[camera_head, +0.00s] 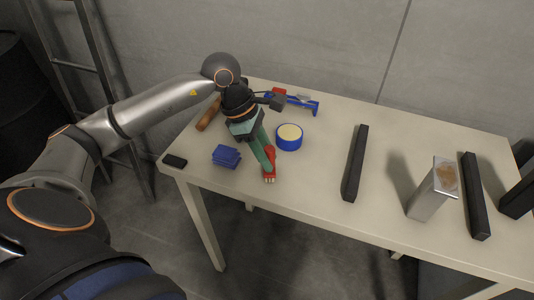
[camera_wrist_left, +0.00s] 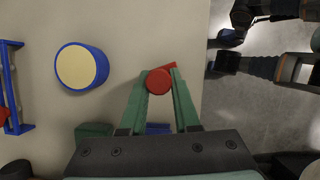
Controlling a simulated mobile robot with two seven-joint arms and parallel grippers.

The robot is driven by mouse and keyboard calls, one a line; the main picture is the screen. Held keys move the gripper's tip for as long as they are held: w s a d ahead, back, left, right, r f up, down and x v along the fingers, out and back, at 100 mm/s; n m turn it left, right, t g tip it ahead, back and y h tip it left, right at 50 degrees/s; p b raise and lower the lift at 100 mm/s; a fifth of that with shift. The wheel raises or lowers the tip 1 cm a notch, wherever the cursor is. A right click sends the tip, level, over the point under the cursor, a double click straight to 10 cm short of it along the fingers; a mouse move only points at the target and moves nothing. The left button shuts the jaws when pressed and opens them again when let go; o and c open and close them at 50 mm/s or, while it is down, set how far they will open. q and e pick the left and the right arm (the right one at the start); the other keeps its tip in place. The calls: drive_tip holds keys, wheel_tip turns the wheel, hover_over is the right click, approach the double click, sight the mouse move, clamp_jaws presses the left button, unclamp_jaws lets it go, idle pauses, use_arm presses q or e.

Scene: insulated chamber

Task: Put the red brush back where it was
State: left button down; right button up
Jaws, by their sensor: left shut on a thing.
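The red brush (camera_head: 269,177) is held between the green fingers of my left gripper (camera_head: 266,163), over the near left part of the table. Pale bristles show at its lower end in the head view. In the left wrist view, the brush's round red end (camera_wrist_left: 158,81) sits between the fingertips (camera_wrist_left: 159,87). I cannot tell whether the brush touches the table. A blue rack (camera_head: 300,104) with a red thing (camera_head: 279,92) on it stands at the back left; it also shows in the left wrist view (camera_wrist_left: 13,85).
A blue round tub with a yellow top (camera_head: 289,137) stands just right of the brush. Blue sponge-like blocks (camera_head: 227,156), a black flat item (camera_head: 175,161) and a brown roll (camera_head: 207,115) lie left. Black bars (camera_head: 355,163) and a metal box (camera_head: 432,190) are right.

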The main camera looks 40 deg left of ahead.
use_arm(q)
drive_tip(key=shift+f, duration=0.1)
drive_tip(key=shift+f+b, duration=0.15)
drive_tip(key=shift+b, duration=0.15)
drive_tip(key=c, duration=0.6)
unclamp_jaws()
drive_tip(key=shift+c, duration=0.2)
drive_tip(key=shift+r+p, duration=0.25)
drive_tip(key=shift+p, duration=0.05)
drive_tip(key=shift+a+r, duration=0.1)
drive_tip(key=shift+r, duration=0.2)
drive_tip(key=v, duration=1.1)
drive_tip(key=shift+r, duration=0.2)
